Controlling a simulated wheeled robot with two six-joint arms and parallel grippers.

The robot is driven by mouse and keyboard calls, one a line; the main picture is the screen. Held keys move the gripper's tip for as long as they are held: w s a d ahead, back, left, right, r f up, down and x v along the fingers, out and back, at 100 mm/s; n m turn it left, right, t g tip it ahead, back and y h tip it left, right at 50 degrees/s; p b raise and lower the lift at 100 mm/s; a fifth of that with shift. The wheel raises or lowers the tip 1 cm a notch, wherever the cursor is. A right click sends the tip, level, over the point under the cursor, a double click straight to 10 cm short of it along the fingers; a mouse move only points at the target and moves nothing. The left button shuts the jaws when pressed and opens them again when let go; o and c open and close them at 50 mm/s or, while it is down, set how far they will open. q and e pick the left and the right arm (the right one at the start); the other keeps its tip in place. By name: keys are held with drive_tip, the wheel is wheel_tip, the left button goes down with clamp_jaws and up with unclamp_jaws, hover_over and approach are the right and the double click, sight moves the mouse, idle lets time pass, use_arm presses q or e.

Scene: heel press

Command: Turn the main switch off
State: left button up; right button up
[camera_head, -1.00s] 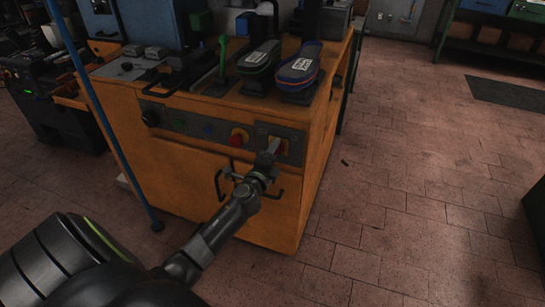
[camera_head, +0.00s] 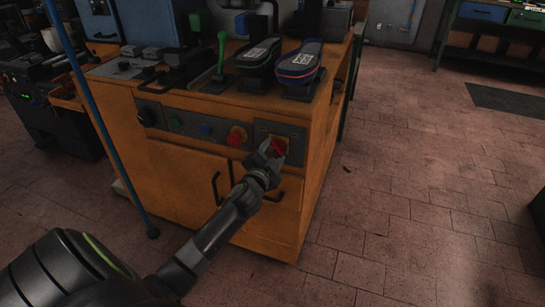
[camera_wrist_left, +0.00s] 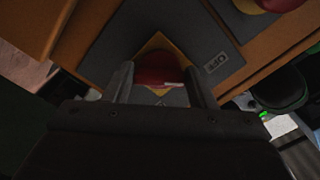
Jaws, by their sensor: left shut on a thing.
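The main switch (camera_head: 280,144) is a red rotary knob on a yellow plate, at the right end of the grey control panel on the orange machine. My left gripper (camera_head: 270,150) is at the switch and shut on its red knob. In the left wrist view, the red knob (camera_wrist_left: 155,68) sits between the two fingers (camera_wrist_left: 160,88), with yellow plate corners around it. A white mark shows on the knob, and a label that looks like "OFF" (camera_wrist_left: 215,63) lies beside the plate. My right gripper is not in view.
Door handles (camera_head: 272,190) are below. A blue pole (camera_head: 100,125) stands at the left. Floor at right is clear.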

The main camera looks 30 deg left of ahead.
use_arm(q)
drive_tip(key=shift+f+n+b, duration=0.15)
drive_tip(key=shift+n+b, duration=0.15)
drive_tip(key=shift+n, duration=0.5)
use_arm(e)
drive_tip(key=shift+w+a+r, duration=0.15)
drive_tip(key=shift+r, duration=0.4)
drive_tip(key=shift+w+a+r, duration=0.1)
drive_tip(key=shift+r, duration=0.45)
use_arm(q)
drive_tip(key=o, duration=1)
drive_tip(key=v, duration=1.7)
drive_tip(key=shift+s+d+p, duration=0.15)
drive_tip(key=shift+s+p, duration=0.05)
drive_tip(key=shift+p, duration=0.15)
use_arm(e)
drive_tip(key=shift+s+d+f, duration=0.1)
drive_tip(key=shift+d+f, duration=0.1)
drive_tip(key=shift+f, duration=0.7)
